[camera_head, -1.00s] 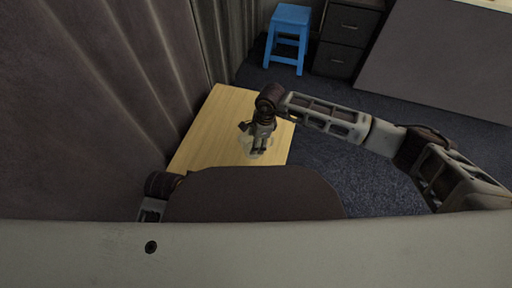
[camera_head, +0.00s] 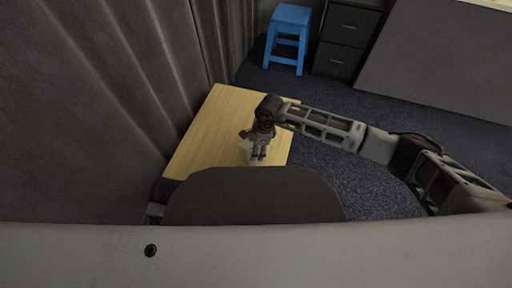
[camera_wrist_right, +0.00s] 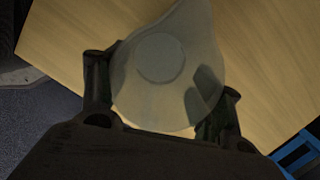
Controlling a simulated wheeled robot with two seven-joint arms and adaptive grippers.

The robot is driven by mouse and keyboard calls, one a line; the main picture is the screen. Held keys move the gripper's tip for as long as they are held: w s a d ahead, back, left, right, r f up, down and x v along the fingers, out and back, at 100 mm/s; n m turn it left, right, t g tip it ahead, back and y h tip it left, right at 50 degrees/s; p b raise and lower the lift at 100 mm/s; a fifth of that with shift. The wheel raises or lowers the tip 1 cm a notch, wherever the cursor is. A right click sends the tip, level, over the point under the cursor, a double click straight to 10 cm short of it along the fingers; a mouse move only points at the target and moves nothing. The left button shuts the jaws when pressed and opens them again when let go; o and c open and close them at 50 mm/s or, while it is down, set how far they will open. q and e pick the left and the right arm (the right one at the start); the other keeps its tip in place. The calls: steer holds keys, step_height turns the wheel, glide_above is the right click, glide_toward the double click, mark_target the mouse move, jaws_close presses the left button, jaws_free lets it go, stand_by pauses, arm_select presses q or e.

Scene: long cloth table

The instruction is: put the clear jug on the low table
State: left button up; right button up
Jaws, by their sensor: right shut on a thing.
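The clear jug (camera_wrist_right: 165,85) is see-through and pale, between the two fingers of my right gripper in the right wrist view. My right gripper (camera_head: 256,155) is shut on it, over the low table. In the head view only a faint part of the jug (camera_head: 246,148) shows beside the gripper. The low table (camera_head: 205,130) has a light wooden top, which also fills the background of the right wrist view (camera_wrist_right: 75,30). I cannot tell whether the jug's base touches the tabletop. My left gripper is not in view.
A grey-brown curtain or wall (camera_head: 90,100) runs along the table's left side. A blue stool (camera_head: 288,38) and a dark drawer cabinet (camera_head: 345,40) stand at the back. Dark carpet (camera_head: 345,185) lies open right of the table. My own body hides the table's near part.

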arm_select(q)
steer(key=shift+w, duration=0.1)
arm_select(e)
steer(key=o, duration=1.4)
steer(key=shift+f, duration=0.1)
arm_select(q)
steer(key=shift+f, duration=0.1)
arm_select(e)
steer(key=o, duration=0.3)
steer(key=shift+o, duration=0.2)
steer(key=shift+r, duration=0.2)
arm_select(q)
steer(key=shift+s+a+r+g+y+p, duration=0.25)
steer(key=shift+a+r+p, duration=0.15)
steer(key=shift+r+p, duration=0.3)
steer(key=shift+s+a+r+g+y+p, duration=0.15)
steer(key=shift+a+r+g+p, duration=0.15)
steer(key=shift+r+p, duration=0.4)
arm_select(e)
steer(key=shift+w+d+r, duration=0.1)
steer(key=shift+d+r, duration=0.3)
steer(key=shift+r, duration=1.55)
steer(key=shift+s+d+r, duration=0.1)
steer(key=shift+d+r, duration=0.25)
steer(key=shift+r, duration=1.6)
steer(key=shift+w+d+r, duration=0.1)
steer(key=shift+d+r, duration=0.3)
steer(key=shift+r, duration=1.55)
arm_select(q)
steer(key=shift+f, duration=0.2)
